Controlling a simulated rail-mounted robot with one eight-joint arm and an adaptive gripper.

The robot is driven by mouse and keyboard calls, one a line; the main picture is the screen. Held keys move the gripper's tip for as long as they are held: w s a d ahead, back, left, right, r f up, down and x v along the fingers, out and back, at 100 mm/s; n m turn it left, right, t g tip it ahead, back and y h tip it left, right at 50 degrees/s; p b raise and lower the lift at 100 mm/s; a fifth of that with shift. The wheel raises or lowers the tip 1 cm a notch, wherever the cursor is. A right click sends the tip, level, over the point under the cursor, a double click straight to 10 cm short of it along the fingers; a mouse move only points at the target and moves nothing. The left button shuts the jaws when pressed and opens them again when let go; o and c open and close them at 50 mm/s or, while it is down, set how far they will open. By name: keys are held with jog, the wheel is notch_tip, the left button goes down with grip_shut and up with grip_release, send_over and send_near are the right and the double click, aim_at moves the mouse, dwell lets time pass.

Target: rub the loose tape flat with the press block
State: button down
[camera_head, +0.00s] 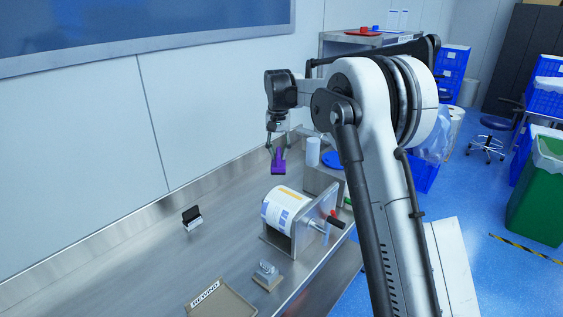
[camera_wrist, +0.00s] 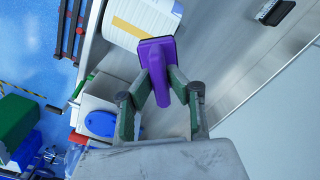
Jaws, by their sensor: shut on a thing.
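My gripper (camera_head: 278,149) is shut on the purple press block (camera_head: 278,166) and holds it in the air above the steel bench, behind the roll. In the wrist view the green fingers of my gripper (camera_wrist: 163,92) clasp the handle of the press block (camera_wrist: 156,52), its flat pad facing the roll. The roll (camera_head: 284,209) is white with printed labels and sits on a metal stand with a red-and-black handle. An orange-yellow tape strip (camera_head: 290,193) lies across its upper face; it also shows in the wrist view (camera_wrist: 130,27). I cannot tell whether its end is lifted.
A black-and-white item (camera_head: 192,218) stands on the bench (camera_head: 150,262) at left. A small metal piece on a block (camera_head: 267,275) and a tray marked REWIND (camera_head: 222,302) are at the front. A white cylinder (camera_head: 313,151) and a blue disc (camera_head: 333,160) are behind the roll.

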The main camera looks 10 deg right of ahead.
aim_at(281, 172)
jog(key=shift+f+b, duration=1.35)
jog(key=shift+f, duration=2.2)
jog(key=shift+s+f, duration=0.1)
jog(key=shift+f, duration=0.35)
jog(key=shift+s+d+r, duration=0.15)
jog(key=shift+s+d, duration=0.4)
jog(key=shift+s, duration=0.1)
jog(key=shift+s+d, duration=0.7)
jog(key=shift+s, duration=0.2)
jog(key=shift+w+p, duration=0.1)
jog(key=shift+p, duration=0.35)
jog(key=shift+w+a+f, duration=0.25)
jog(key=shift+w+a, duration=0.6)
jog(key=shift+w, duration=0.2)
jog(key=shift+w+a+r+b, duration=0.1)
jog(key=shift+w+a+b, duration=0.2)
jog(key=shift+w+a, duration=0.2)
notch_tip(281, 172, up, 3)
jog(key=shift+s+d+r+p, duration=0.1)
jog(key=shift+r+p, duration=0.1)
jog(key=shift+p, duration=0.35)
jog(key=shift+w+r, duration=0.2)
jog(key=shift+r, duration=0.4)
jog(key=shift+s+r+p, duration=0.1)
jog(key=shift+r+p, duration=0.75)
jog(key=shift+r, duration=0.9)
